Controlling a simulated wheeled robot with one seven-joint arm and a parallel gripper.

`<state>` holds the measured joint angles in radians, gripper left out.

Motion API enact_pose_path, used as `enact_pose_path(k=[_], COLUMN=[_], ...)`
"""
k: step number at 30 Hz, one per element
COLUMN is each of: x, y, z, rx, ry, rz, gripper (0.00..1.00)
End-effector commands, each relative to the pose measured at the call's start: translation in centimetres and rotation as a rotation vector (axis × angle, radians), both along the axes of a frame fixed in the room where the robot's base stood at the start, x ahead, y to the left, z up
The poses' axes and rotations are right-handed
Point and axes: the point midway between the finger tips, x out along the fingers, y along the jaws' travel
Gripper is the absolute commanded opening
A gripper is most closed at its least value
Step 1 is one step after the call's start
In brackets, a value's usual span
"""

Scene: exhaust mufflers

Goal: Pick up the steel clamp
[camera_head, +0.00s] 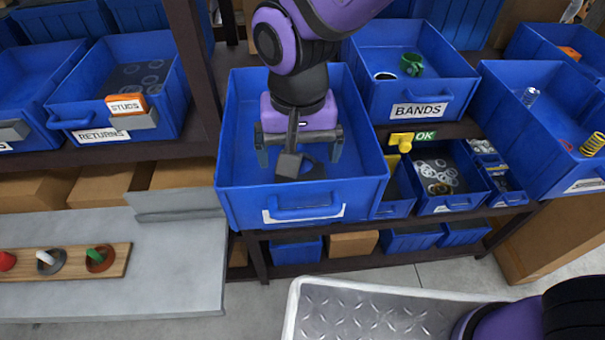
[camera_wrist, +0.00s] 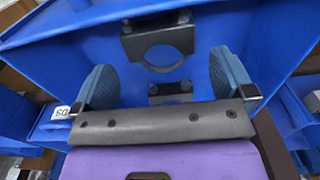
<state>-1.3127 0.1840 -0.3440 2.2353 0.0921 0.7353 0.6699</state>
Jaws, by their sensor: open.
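The steel clamp (camera_wrist: 150,42) is a dark grey block with a round opening and bolts at its ends. In the wrist view it lies on the blue bin floor ahead of my fingers, roughly between them. A second bolted part (camera_wrist: 170,93) shows lower, closer to my palm; I cannot tell if it belongs to the same clamp. In the head view the clamp (camera_head: 289,166) is partly hidden by my gripper (camera_head: 299,152). My gripper is inside the large blue bin (camera_head: 230,180), pointing down, its two fingers apart on either side, holding nothing.
The bin's walls rise around my gripper. A BANDS bin (camera_head: 447,85) stands to the right and a RETURNS bin (camera_head: 70,95) to the left. A grey bench (camera_head: 150,290) with a pegged board (camera_head: 130,262) is at lower left, and a metal tray (camera_head: 320,310) in front.

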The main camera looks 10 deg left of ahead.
Motion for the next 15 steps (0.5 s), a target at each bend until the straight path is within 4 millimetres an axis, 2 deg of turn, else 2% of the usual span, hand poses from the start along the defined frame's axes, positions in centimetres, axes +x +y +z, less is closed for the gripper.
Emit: enact_pose_path(k=[7, 15], x=[0.1, 0.5], y=[-0.1, -0.2], z=[-1.7, -5.3], rx=[-0.002, -0.003], ry=[0.001, 0.001], rz=[0.000, 0.000], gripper=[1.00, 1.00])
